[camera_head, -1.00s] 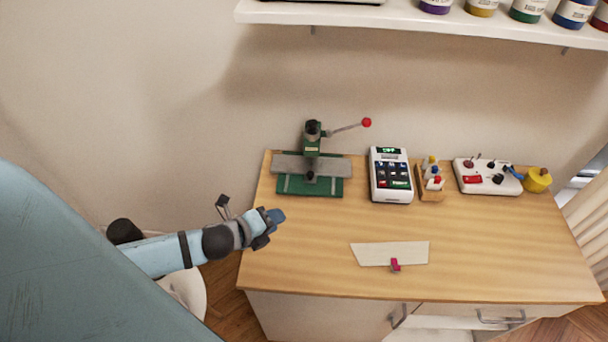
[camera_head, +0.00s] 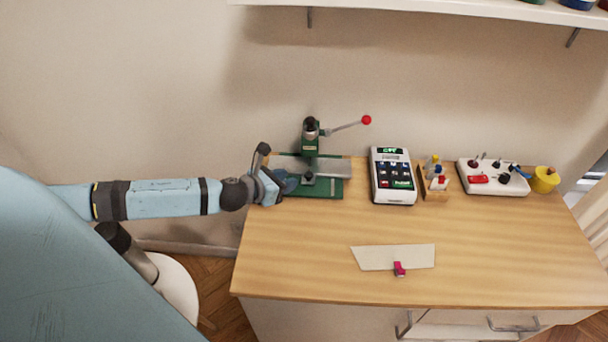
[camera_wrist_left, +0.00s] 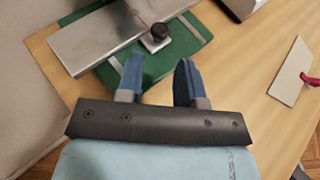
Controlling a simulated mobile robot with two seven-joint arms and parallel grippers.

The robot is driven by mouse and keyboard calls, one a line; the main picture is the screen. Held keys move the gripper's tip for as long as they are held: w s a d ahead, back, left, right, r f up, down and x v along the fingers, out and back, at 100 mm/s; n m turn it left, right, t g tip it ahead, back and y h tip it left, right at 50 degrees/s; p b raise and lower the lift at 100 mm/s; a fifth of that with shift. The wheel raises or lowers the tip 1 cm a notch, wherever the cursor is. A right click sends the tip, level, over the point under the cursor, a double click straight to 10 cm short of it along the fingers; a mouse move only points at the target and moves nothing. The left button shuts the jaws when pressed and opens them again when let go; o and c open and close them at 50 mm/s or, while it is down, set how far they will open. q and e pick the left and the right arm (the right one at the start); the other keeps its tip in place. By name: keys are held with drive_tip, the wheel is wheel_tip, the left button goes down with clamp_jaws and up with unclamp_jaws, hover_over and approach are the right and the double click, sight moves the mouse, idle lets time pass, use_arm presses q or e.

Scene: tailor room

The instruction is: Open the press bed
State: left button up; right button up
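The press stands at the back left of the wooden table, with a green base (camera_head: 322,191), a grey metal bed (camera_head: 333,167) and a green column (camera_head: 311,138). A lever with a red ball (camera_head: 366,120) points up to the right. A small black knob (camera_wrist_left: 159,31) sits on a metal plate at the bed's near edge. My left gripper (camera_head: 288,181) is at the left front of the press. In the left wrist view its blue fingers (camera_wrist_left: 157,75) are apart with nothing between them, just short of the knob. My right gripper is not in view.
A white keypad device (camera_head: 394,175) stands right of the press, then a wooden holder (camera_head: 433,183), a white control box (camera_head: 492,177) and a yellow pot (camera_head: 545,180). A pale flat piece (camera_head: 390,257) with a red clip (camera_head: 399,269) lies in front. A shelf (camera_head: 450,15) overhangs.

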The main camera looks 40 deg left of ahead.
sight(307, 175)
use_arm(q)
drive_tip(key=x, duration=0.7)
drive_tip(key=shift+w+d, duration=0.1)
